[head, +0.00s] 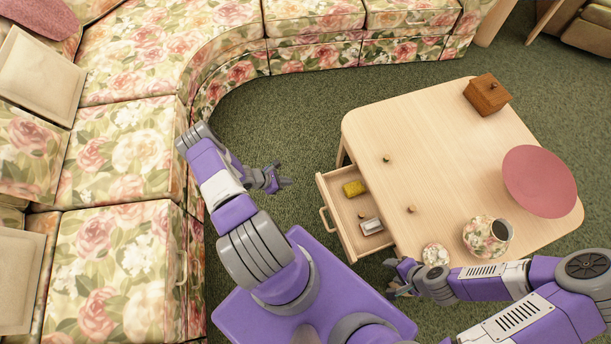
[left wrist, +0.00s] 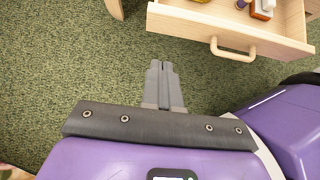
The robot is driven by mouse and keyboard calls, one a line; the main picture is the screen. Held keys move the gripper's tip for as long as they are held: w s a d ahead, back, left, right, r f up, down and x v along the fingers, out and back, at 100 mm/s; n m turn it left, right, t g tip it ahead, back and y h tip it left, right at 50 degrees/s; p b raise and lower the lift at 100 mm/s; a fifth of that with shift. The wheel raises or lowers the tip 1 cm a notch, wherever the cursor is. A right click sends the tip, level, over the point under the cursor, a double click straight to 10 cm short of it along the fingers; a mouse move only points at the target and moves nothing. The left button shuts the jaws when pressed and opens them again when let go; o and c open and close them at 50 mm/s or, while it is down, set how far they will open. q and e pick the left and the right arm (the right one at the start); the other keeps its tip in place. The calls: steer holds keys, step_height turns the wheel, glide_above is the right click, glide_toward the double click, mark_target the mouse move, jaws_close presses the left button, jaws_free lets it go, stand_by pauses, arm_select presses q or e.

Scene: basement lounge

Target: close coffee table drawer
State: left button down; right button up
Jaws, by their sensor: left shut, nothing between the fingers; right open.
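The light wooden coffee table (head: 440,140) stands at the right of the head view. Its drawer (head: 346,217) is pulled open toward me and holds a yellow item (head: 354,188), a white and grey item (head: 371,226) and a small brown piece (head: 361,214). The drawer's handle (left wrist: 232,50) shows in the left wrist view, ahead and to the right of my left gripper (left wrist: 163,68). My left gripper (head: 285,182) is shut and empty, left of the drawer and apart from it. My right gripper (head: 394,279) is open near the table's front edge, below the drawer.
On the tabletop are a brown wooden box (head: 487,95), a pink plate (head: 539,181), a floral teapot-like vessel (head: 481,238) and a small floral dish (head: 435,254). A floral sofa (head: 130,150) curves along the left and back. Green carpet (head: 290,120) lies clear between sofa and table.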

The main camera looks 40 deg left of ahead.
mark_target(318, 180)
arm_select(q)
steer(key=b+x, duration=0.1)
steer(key=x, duration=0.3)
steer(key=w+r+b+x, duration=0.1)
steer(key=b+x, duration=0.1)
steer(key=x, duration=0.2)
steer(key=d+r+b+x, duration=0.1)
steer(key=x, duration=0.3)
steer(key=shift+w+d+f+b, duration=0.1)
steer(key=shift+w+f+b, duration=0.15)
steer(key=shift+w, duration=0.3)
arm_select(e)
step_height(318, 180, down, 5)
steer(key=shift+r, duration=0.15)
